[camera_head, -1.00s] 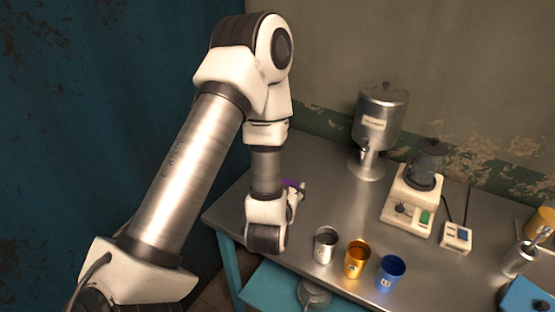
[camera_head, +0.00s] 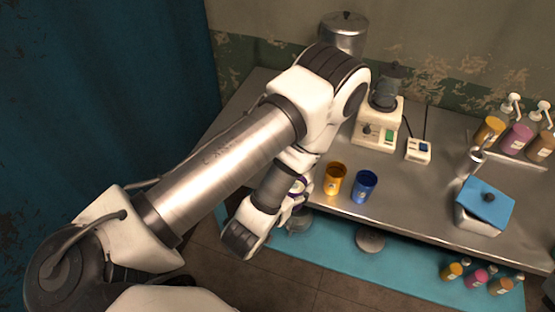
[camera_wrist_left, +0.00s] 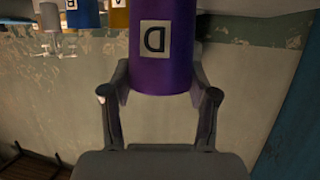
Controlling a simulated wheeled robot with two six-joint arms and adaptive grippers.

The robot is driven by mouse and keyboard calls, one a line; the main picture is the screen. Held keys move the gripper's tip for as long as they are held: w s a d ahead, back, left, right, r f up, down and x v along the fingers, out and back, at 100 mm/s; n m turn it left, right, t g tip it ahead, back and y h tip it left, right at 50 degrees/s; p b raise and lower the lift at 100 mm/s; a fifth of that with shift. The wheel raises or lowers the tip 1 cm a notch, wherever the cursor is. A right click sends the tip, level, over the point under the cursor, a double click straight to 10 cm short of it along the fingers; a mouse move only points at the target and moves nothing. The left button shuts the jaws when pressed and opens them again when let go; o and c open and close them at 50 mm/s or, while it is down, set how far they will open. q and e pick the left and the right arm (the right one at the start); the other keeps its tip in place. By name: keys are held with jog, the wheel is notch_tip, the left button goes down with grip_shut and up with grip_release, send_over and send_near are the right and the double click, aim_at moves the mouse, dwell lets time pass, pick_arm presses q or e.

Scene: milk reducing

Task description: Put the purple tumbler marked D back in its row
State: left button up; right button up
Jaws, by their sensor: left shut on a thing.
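The purple tumbler marked D (camera_wrist_left: 160,50) fills the top middle of the left wrist view, its label upside down there. My left gripper (camera_wrist_left: 162,97) is shut on it, one finger on each side. In the head view the gripper (camera_head: 298,188) is largely hidden behind my left arm, with only a sliver of purple showing. An orange-yellow tumbler (camera_head: 335,178) and a blue tumbler (camera_head: 364,186) stand side by side near the table's front edge, just right of the gripper. My right gripper is not in view.
The metal table (camera_head: 410,195) has bare room right of the blue tumbler. A cream machine (camera_head: 379,125) and a small white box (camera_head: 418,150) stand behind. A steel container with a blue lid (camera_head: 485,205) and several pump bottles are at right. Stools stand below.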

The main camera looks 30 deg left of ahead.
pick_arm(q)
jog(key=w+a+f+b, duration=0.1)
jog(key=w+a, duration=0.2)
jog(key=w+a+f+b, duration=0.2)
jog(key=w+a, duration=0.1)
jog(key=a, duration=0.1)
jog(key=w+a+f+b, duration=0.1)
jog(key=w+a, duration=0.2)
jog(key=a, duration=0.1)
jog(key=shift+w+f, duration=0.2)
jog(key=shift+f, duration=0.1)
jog(key=shift+a+f, duration=0.1)
jog(key=shift+f, duration=0.1)
jog(key=shift+f+b, duration=0.1)
jog(key=shift+b, duration=0.3)
jog(key=o, duration=1.4)
